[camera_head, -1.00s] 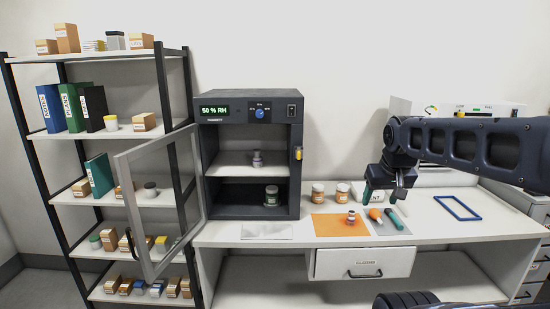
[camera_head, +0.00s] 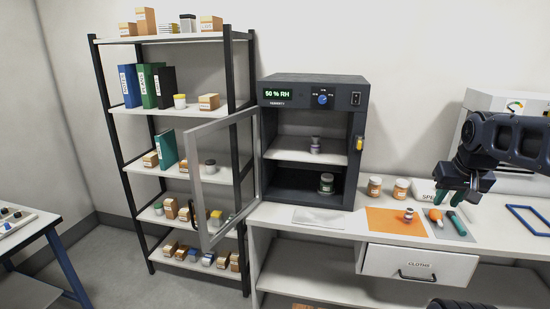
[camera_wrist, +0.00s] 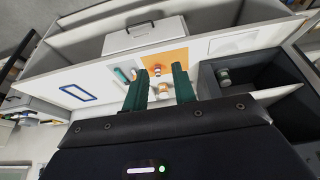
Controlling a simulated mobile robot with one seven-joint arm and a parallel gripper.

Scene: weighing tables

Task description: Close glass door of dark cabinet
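The dark cabinet (camera_head: 314,82) stands on the white table in the head view, with a small jar on its middle shelf and another on its floor. Its glass door (camera_head: 221,170) is hinged on the left and stands wide open, swung out toward me in front of the shelf rack. My gripper (camera_head: 459,200) is above the right part of the table, well to the right of the cabinet and apart from the door. In the wrist view the two green fingers (camera_wrist: 160,84) are spread with nothing between them. The dark cabinet (camera_wrist: 265,95) also shows there at right.
An orange mat (camera_head: 392,226) with a small weight-like jar lies right of the cabinet. Two brown jars (camera_head: 388,187) stand behind it. A white sheet (camera_head: 318,217) lies before the cabinet. The shelf rack (camera_head: 118,140) stands behind the door. Floor at front left is clear.

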